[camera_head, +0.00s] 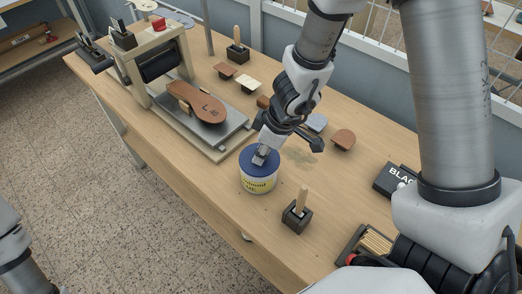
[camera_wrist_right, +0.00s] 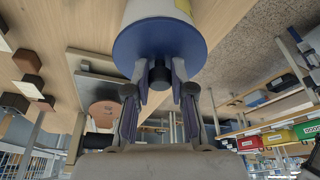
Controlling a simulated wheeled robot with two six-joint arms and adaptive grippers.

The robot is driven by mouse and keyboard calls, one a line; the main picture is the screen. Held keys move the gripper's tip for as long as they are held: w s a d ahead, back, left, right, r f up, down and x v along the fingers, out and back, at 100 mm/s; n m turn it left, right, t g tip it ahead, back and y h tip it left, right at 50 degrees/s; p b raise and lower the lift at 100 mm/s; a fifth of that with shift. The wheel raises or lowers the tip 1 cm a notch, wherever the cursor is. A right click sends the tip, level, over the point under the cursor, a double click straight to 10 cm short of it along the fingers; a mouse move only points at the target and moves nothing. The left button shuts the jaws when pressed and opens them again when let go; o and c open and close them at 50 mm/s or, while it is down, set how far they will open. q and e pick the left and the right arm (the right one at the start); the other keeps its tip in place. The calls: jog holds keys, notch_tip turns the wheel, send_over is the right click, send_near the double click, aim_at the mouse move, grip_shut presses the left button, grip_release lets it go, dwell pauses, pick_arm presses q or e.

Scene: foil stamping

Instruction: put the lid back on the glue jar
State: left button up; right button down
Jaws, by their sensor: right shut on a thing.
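The glue jar (camera_head: 258,184) is a white tub with a yellow label, standing upright near the table's front edge. The blue lid (camera_head: 272,164) is on top of the jar and appears level, covering its mouth. In the right wrist view the lid (camera_wrist_right: 160,42) has a dark knob (camera_wrist_right: 160,74) at its centre. My right gripper (camera_head: 262,156) comes down from above; in the wrist view its fingers (camera_wrist_right: 160,88) are shut on the knob from both sides. The seam between lid and jar is too small to judge fully. My left gripper is out of view.
A stamping press (camera_head: 156,62) with a brown sole piece (camera_head: 197,102) on its bed stands left of the jar. A wooden-handled tool in a dark block (camera_head: 296,217) stands close right. A black box (camera_head: 394,180) and leather pieces (camera_head: 343,139) lie farther right.

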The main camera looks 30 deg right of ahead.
jog(key=shift+w+f, duration=0.1)
jog(key=shift+w, duration=0.25)
jog(key=shift+s, duration=0.15)
jog(key=shift+s, duration=0.1)
dwell(0.5)
jog(key=shift+b, duration=0.35)
jog(key=shift+f+b, duration=0.2)
jog(key=shift+b, duration=0.35)
dwell(0.8)
jog(key=shift+c, duration=2.2)
grip_release()
